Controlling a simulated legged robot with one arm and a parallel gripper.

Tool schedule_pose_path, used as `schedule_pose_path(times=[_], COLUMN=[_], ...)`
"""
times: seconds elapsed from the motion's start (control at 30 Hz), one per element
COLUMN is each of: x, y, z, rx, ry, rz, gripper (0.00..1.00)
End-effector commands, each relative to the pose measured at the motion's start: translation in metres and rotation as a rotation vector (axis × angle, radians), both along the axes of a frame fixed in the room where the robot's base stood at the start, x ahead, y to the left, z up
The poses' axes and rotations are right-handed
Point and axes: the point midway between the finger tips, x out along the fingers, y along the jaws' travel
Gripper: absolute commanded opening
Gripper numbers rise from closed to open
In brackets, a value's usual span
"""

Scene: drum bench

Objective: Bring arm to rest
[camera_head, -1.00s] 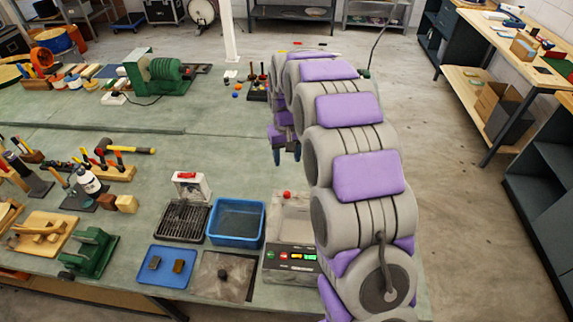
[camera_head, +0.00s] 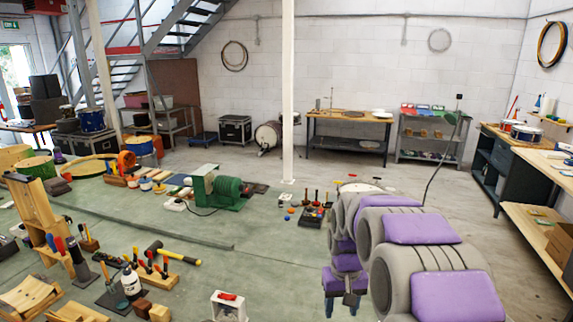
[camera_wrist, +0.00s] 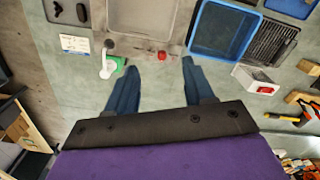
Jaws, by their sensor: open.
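My arm, grey with purple pads, reaches forward over the right side of the green bench (camera_head: 255,268) in the head view. My gripper (camera_head: 342,305) hangs down at its far end, above the bench top. In the wrist view my gripper (camera_wrist: 158,72) shows two blue fingers spread apart with nothing between them. Beyond the fingertips is a grey station with a red knob (camera_wrist: 162,55). The fingers appear apart from it.
In the wrist view a blue bin (camera_wrist: 222,30), a dark rack (camera_wrist: 270,42) and a white-and-green item (camera_wrist: 110,65) lie near the fingers.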

Motion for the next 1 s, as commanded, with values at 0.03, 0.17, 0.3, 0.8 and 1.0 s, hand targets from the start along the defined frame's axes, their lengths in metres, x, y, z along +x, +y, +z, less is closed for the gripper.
schedule_pose_path(times=[0.03,0.17,0.3,0.8,1.0], x=[-0.017,-0.06,-0.108,-0.283,-0.332], y=[0.0,0.0,0.0,-0.002,-0.003], z=[0.006,0.015,0.023,0.01,-0.004], rx=[0.0,0.001,-0.001,-0.007,-0.009], ry=[0.003,0.021,0.036,0.101,0.121], rz=[-0.001,-0.006,-0.012,-0.044,-0.057], gripper=[0.53,0.53,0.53,0.53,0.53])
